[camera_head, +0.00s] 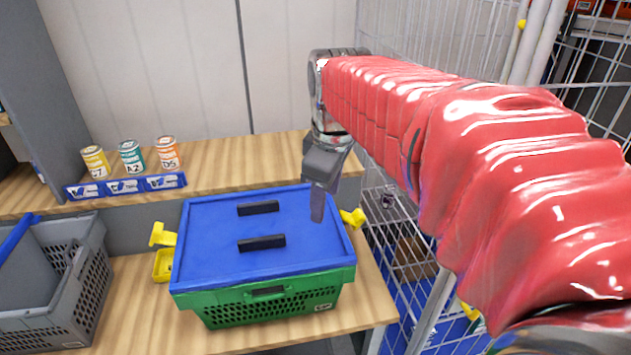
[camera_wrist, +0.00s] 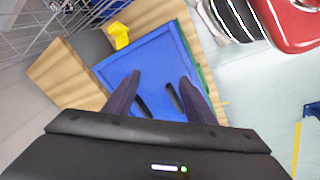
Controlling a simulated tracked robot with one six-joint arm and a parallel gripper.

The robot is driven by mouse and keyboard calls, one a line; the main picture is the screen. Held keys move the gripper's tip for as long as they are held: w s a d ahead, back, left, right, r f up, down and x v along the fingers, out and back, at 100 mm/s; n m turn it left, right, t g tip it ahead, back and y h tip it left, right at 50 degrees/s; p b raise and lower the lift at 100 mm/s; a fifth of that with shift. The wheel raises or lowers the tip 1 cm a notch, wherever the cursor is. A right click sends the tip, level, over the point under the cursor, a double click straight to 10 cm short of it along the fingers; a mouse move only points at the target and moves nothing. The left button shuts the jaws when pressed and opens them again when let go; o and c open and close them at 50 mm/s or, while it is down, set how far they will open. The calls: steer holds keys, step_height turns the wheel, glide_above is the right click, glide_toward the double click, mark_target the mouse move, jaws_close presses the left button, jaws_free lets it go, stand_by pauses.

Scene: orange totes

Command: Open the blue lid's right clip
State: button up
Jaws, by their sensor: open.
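The blue lid (camera_head: 215,225) with two black handles lies on a green perforated crate (camera_head: 260,312) on the wooden bench. Its right clip (camera_head: 353,218) is yellow and sticks out at the lid's right edge; I cannot tell its exact position. In the wrist view the blue lid (camera_wrist: 150,55) is below my fingers, and a yellow clip (camera_wrist: 118,36) shows at its edge. My gripper (camera_head: 318,205) is open and empty, pointing down over the right part of the lid, a little left of the right clip. The fingers also show in the wrist view (camera_wrist: 160,78).
Yellow left clip parts (camera_head: 163,236) stick out from the crate's left side. A grey crate (camera_head: 90,275) stands at the left. Several cans (camera_head: 131,157) stand on the shelf behind a blue label strip (camera_head: 125,186). A wire cage (camera_head: 405,235) stands close on the right.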

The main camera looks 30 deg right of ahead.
steer(key=w+d+n+g, duration=0.1)
steer(key=w+d+n, duration=0.35)
steer(key=d, duration=0.25)
steer(key=n+g, duration=0.2)
steer(key=n, duration=0.1)
glide_above(357, 214)
step_height(357, 214, down, 2)
steer(key=shift+d+f+y, duration=0.1)
steer(key=shift+d+y, duration=0.05)
steer(key=shift+y, duration=0.15)
step_height(357, 214, down, 14)
steer(key=shift+r, duration=0.1)
steer(key=shift+c, duration=0.3)
steer(key=c, duration=0.9)
steer(key=shift+a, duration=0.2)
steer(key=shift+c, duration=0.4)
steer(key=shift+d, duration=0.1)
